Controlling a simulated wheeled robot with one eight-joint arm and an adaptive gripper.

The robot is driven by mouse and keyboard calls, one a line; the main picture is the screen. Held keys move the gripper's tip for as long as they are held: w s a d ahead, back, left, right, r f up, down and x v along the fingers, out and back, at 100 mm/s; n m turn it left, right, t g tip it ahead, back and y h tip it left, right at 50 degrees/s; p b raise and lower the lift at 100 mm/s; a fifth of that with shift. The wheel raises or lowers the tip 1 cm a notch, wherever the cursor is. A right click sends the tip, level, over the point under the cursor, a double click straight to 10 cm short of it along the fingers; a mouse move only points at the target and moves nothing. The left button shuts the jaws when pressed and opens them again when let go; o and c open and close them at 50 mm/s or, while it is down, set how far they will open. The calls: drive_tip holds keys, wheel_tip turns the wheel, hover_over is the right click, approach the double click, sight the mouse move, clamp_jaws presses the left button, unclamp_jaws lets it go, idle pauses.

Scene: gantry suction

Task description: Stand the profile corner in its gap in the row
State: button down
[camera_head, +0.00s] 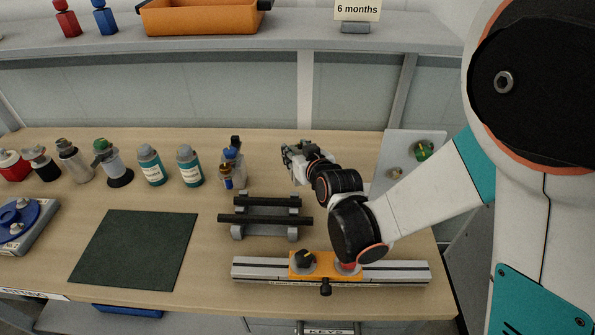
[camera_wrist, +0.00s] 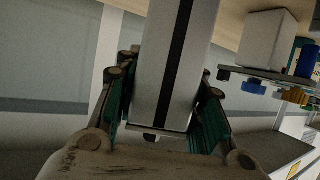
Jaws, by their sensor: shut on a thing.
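The profile corner (camera_wrist: 172,60) is a pale grey bar with a dark slot along its face. In the wrist view it sits between the teal-padded fingers of my gripper (camera_wrist: 165,110), which is shut on it. In the head view my gripper (camera_head: 290,152) is over the back middle of the bench, and the piece is hard to make out against it. The row stands along the back: a red-and-white bottle (camera_head: 13,165), several more bottles, two teal-labelled bottles (camera_head: 189,166) and a grey fitting with blue and amber parts (camera_head: 231,168). I cannot tell which space is the gap.
A black-railed rack (camera_head: 265,217) and a long rail with an orange carriage (camera_head: 300,265) stand near my forearm. A dark green mat (camera_head: 135,249) lies empty. A grey panel (camera_head: 405,150) is at right. A shelf (camera_head: 230,45) with an orange bin (camera_head: 200,17) runs above.

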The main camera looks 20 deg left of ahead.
drive_tip(key=shift+f+b, duration=1.5)
drive_tip(key=shift+f, duration=0.85)
drive_tip(key=shift+f, duration=0.15)
drive_tip(key=c, duration=1.1)
unclamp_jaws()
drive_tip(key=shift+o, duration=0.2)
drive_tip(key=shift+s+d+r, duration=0.15)
drive_tip(key=shift+s+r, duration=0.05)
drive_tip(key=shift+r, duration=0.15)
drive_tip(key=p+v, duration=0.2)
drive_tip(key=v, duration=0.9)
drive_tip(key=shift+s+p, duration=0.25)
drive_tip(key=shift+p, duration=0.1)
